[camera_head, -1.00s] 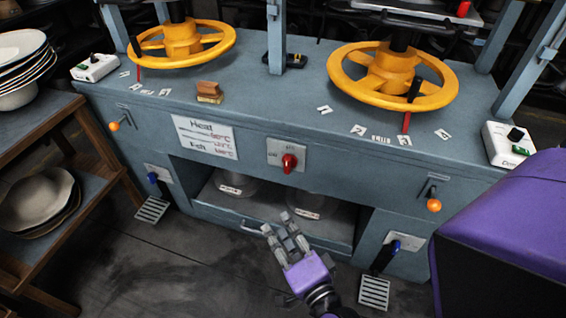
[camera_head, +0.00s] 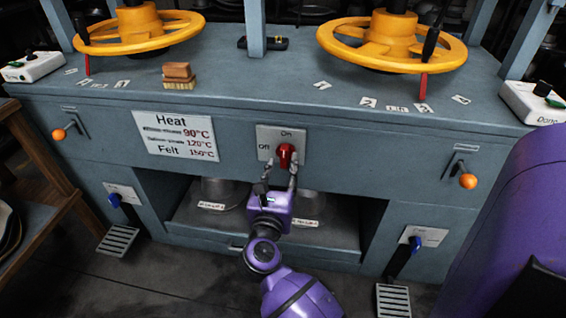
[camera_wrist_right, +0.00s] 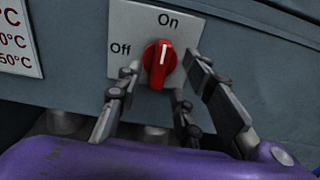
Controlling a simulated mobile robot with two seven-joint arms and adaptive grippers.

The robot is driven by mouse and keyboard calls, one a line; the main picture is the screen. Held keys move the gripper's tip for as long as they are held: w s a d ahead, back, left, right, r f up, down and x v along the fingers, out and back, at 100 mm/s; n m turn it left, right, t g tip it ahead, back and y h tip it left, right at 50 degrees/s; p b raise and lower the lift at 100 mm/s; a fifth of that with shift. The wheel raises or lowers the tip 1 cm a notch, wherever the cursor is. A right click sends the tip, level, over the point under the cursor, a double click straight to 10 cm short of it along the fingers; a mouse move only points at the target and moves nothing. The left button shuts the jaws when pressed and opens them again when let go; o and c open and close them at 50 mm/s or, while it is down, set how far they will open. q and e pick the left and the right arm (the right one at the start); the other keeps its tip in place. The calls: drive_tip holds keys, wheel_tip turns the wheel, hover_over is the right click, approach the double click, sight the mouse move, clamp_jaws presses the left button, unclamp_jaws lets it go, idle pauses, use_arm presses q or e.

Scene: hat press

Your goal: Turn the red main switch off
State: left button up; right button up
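The red main switch (camera_head: 286,155) is a rotary knob on a pale plate on the front of the press bench. In the right wrist view the red switch (camera_wrist_right: 159,64) stands upright, its white mark pointing up toward "On"; "Off" is printed to its left. My right gripper (camera_head: 281,172) is just below and in front of the switch. In the wrist view the right gripper (camera_wrist_right: 162,82) is open, its fingers spread to the left and right of the knob. I cannot tell whether they touch it. My left gripper is not in view.
A heat sign (camera_head: 176,136) is left of the switch plate. Orange-knobbed levers (camera_head: 59,135) (camera_head: 467,181) sit at both ends of the bench front. Yellow handwheels (camera_head: 391,43) and a wooden brush (camera_head: 178,76) are on top. An open recess lies below the switch.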

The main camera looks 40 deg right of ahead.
sight(284, 161)
drive_tip(key=shift+x, duration=1.75)
drive_tip(key=shift+c, duration=0.2)
clamp_jaws()
